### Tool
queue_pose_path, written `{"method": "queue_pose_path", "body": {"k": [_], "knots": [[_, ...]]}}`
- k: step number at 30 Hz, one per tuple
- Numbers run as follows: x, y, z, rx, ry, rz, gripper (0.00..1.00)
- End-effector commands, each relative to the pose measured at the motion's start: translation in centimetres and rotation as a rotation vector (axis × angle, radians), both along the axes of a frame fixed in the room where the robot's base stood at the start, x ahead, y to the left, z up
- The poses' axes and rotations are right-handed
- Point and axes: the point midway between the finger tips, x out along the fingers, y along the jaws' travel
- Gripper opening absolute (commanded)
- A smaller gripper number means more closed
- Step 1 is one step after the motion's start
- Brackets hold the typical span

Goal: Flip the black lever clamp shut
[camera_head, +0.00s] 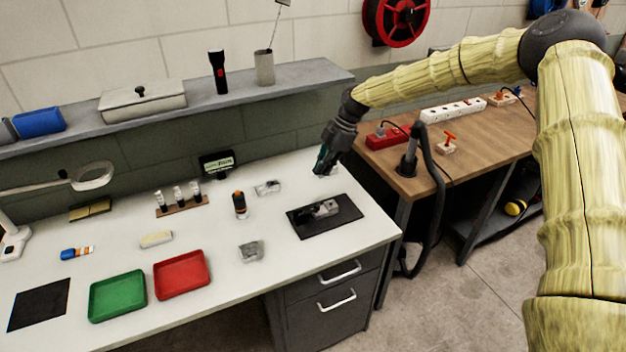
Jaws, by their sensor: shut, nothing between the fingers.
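The clamp (322,209) sits on a black mat (312,223) near the right end of the white workbench. It looks grey and black, and its lever is too small to tell whether it is up or down. My gripper (320,172) is shut and empty. It points down above the bench, just behind the clamp in the picture and apart from it. My arm reaches in from the right.
A red tray (182,275) and a green tray (117,297) lie at the front left. A black and orange cylinder (239,204) and a clear block (251,251) stand left of the mat. A shelf (250,90) runs behind. A wooden table (480,140) with a hose is at right.

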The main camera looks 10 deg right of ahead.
Motion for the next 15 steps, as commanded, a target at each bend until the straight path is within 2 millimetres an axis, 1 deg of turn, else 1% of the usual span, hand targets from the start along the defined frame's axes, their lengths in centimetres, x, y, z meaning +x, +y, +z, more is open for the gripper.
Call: {"method": "queue_pose_path", "body": {"k": [1,3,6,10,15], "knots": [[0.2,-0.8,0.2,0.0,-0.001,-0.002,0.0],[0.4,-1.9,0.7,0.0,-0.002,-0.003,0.0],[0.5,-3.1,1.4,0.0,-0.002,-0.002,0.0],[0.7,-4.1,2.1,0.0,0.0,-0.001,0.0],[0.7,-4.7,2.5,0.0,0.001,0.0,0.0]]}}
